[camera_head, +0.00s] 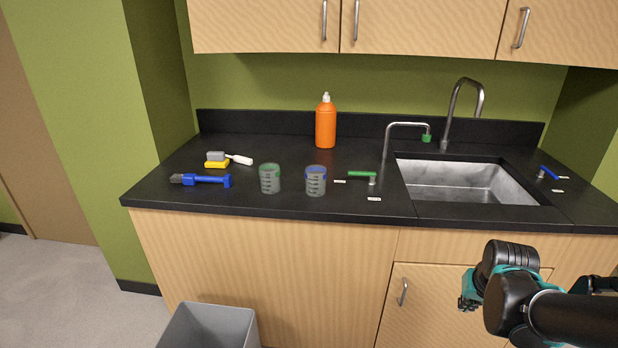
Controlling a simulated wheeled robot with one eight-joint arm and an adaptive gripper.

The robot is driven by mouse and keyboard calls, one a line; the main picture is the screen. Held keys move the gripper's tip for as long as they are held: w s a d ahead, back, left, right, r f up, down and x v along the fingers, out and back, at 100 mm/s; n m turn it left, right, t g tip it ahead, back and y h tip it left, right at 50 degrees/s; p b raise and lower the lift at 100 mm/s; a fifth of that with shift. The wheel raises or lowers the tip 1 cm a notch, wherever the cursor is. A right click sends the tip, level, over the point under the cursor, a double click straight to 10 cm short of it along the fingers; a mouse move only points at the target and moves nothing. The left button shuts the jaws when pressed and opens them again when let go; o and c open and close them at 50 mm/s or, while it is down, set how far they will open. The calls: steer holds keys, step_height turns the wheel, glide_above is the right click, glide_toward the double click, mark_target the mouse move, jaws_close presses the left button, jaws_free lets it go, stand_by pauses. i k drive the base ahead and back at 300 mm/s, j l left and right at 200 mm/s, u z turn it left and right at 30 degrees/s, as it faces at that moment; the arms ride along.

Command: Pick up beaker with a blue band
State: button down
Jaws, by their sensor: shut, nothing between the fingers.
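The beaker with a blue band (316,181) stands upright on the black countertop, near its front edge. It is clear, with dark markings on its side and blue around its rim. A similar beaker with a green band (269,179) stands just to its left, a small gap apart. My gripper (467,303) is at the lower right, in front of the cabinet doors and below the counter's edge. It is well away from the beaker, shut and holding nothing. My arm hides part of the cabinet front.
The black countertop (240,207) carries a blue-handled brush (205,180), a white-handled brush (238,158), an orange bottle (325,125) and a green-handled valve (362,175). A sink (465,182) with taps lies to the right. A grey bin (207,327) stands on the floor. Upper cabinets hang above.

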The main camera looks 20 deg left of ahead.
mark_target(316, 181)
steer(key=j+u, duration=0.1)
steer(key=u, duration=0.35)
steer(key=j+u, duration=0.1)
steer(key=u, duration=0.4)
steer(key=i+l, duration=0.05)
